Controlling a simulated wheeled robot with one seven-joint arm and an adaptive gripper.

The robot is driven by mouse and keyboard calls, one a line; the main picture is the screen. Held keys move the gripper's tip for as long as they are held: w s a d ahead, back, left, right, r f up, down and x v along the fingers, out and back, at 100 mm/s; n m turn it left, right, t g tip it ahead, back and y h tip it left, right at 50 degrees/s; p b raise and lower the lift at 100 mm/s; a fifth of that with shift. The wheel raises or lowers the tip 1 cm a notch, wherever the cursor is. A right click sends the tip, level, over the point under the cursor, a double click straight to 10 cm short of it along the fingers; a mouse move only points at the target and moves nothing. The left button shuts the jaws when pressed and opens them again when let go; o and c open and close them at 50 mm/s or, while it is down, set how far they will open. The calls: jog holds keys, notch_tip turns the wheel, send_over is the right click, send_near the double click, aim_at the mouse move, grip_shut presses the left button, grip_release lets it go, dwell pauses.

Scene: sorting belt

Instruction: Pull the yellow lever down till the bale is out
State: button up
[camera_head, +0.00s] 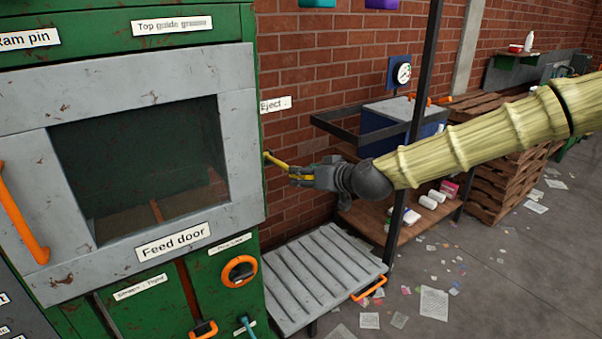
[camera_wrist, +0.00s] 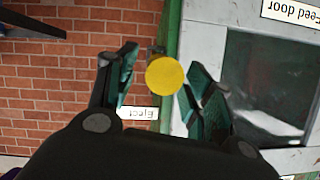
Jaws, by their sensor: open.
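The yellow lever (camera_head: 275,160) sticks out from the right side of the green baler (camera_head: 255,100), below a small label reading "Eject". My gripper (camera_head: 298,173) is at the lever's outer end, to the right of the machine. In the wrist view the lever's round yellow end (camera_wrist: 165,75) shows end-on between the two fingers of my gripper (camera_wrist: 158,82), with gaps on both sides. The fingers are open and grip nothing. No bale can be made out; the dark feed door window shows little of the inside.
A grey slatted platform (camera_head: 310,275) with an orange handle lies below my gripper, its top clear. A shelf rack with a dark post (camera_head: 425,80) stands to the right. Stacked pallets (camera_head: 510,165) stand behind my arm. Paper scraps (camera_head: 433,303) litter the floor.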

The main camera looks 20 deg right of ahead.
aim_at(286, 166)
jog(key=shift+p+x, duration=0.4)
jog(key=shift+x, duration=1.05)
jog(key=shift+c, duration=0.3)
grip_shut()
